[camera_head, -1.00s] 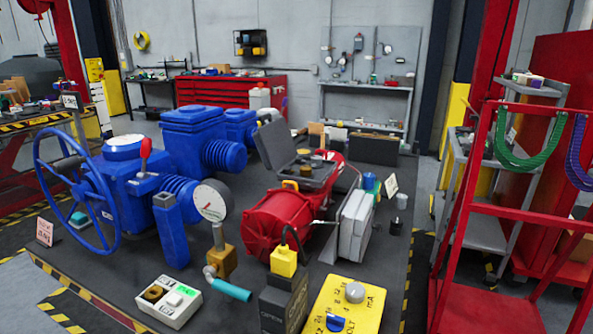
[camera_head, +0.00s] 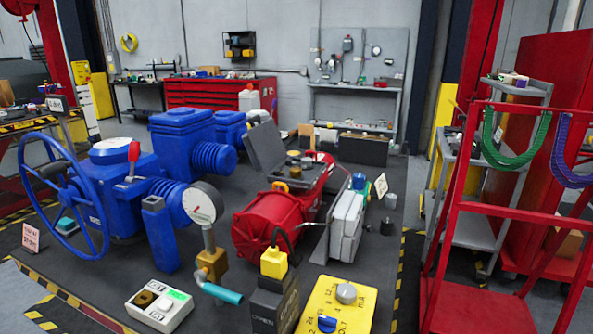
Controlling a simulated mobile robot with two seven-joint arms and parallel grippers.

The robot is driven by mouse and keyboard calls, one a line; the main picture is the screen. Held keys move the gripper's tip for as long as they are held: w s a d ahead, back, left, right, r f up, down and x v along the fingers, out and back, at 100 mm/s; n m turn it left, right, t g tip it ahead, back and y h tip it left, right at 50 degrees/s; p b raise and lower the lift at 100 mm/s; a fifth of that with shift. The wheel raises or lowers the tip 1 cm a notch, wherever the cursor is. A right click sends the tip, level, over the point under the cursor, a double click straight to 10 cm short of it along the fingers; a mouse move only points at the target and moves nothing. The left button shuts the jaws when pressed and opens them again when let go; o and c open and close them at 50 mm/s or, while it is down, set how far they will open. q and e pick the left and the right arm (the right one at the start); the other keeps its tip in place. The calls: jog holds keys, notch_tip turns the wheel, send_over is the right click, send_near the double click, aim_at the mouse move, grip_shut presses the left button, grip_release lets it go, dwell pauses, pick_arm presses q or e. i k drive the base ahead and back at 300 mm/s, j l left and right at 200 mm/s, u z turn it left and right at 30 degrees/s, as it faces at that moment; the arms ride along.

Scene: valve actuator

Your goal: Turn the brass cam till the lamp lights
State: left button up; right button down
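An opened grey switch housing with its lid raised (camera_head: 264,147) sits on top of the red actuator (camera_head: 270,222). Small brass-coloured parts (camera_head: 295,172) show inside it; one is probably the brass cam, but they are too small to tell. A white box (camera_head: 148,315) at the front left of the bench carries a dark amber cap (camera_head: 144,299), a pale button and a bright green patch (camera_head: 177,295). I cannot tell whether the green patch or the amber cap is the lamp. Neither of my grippers is in view.
A yellow meter (camera_head: 338,306), a black block with a yellow plug (camera_head: 274,262) and a pressure gauge (camera_head: 203,203) stand in front of the red actuator. Blue valve bodies and a handwheel (camera_head: 22,178) fill the left. A red frame (camera_head: 505,215) stands at right.

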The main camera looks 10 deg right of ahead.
aim_at(295, 172)
jog(key=i+l+u, duration=0.1)
jog(key=l, duration=0.3)
jog(key=i+l, duration=0.2)
jog(key=l, duration=0.25)
jog(key=i+l+u, duration=0.15)
jog(key=l, duration=0.25)
jog(key=i+l+u, duration=0.1)
jog(key=l, duration=0.3)
jog(key=i+l+u, duration=0.1)
jog(key=l, duration=0.35)
jog(key=i+l, duration=0.1)
jog(key=l, duration=0.35)
jog(key=u, duration=0.05)
